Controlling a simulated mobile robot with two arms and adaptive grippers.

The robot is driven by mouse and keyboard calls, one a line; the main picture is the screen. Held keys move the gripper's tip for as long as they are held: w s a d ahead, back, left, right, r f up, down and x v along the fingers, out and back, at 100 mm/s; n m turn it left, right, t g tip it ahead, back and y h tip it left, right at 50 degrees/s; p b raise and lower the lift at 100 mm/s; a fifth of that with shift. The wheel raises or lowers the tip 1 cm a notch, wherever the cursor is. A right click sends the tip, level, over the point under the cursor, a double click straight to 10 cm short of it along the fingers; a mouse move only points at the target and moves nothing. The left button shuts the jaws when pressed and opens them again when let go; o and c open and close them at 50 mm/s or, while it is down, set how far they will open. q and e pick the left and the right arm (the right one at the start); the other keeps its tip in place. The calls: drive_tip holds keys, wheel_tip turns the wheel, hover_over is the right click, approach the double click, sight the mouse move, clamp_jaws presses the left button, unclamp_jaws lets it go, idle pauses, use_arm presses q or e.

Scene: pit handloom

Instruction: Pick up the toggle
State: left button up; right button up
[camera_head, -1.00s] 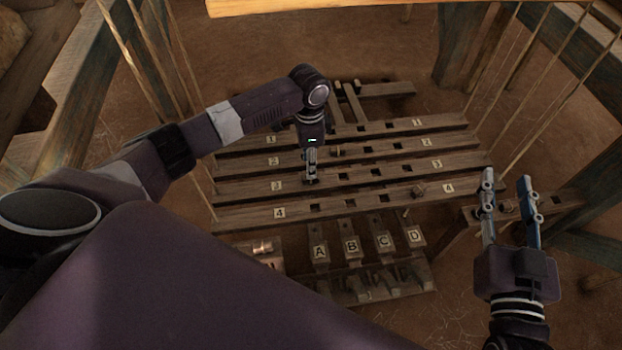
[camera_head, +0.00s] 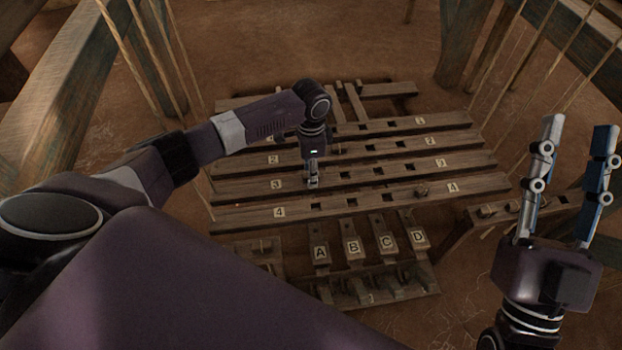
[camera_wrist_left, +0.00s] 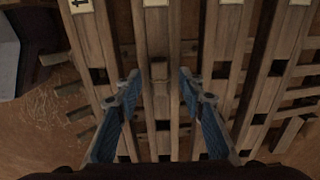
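The toggle appears to be a small wooden block (camera_wrist_left: 158,70) in a slot of the bar marked 3 (camera_head: 238,189). My left gripper (camera_wrist_left: 159,86) is open, with one finger on each side of that bar and the block between the fingertips. In the head view my left gripper (camera_head: 312,184) points down at the left part of bar 3, and its fingers hide the block there. I cannot tell whether the fingers touch it. My right gripper (camera_head: 578,130) is open and empty, off to the right of the bars.
Treadles marked A (camera_head: 320,252) to D stand in front of the bars. Cords (camera_head: 512,65) and wooden posts (camera_head: 464,40) flank both sides. Bare earth floor lies behind.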

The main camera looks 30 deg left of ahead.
use_arm(q)
drive_tip(key=shift+c, duration=0.2)
clamp_jaws()
idle(0.3)
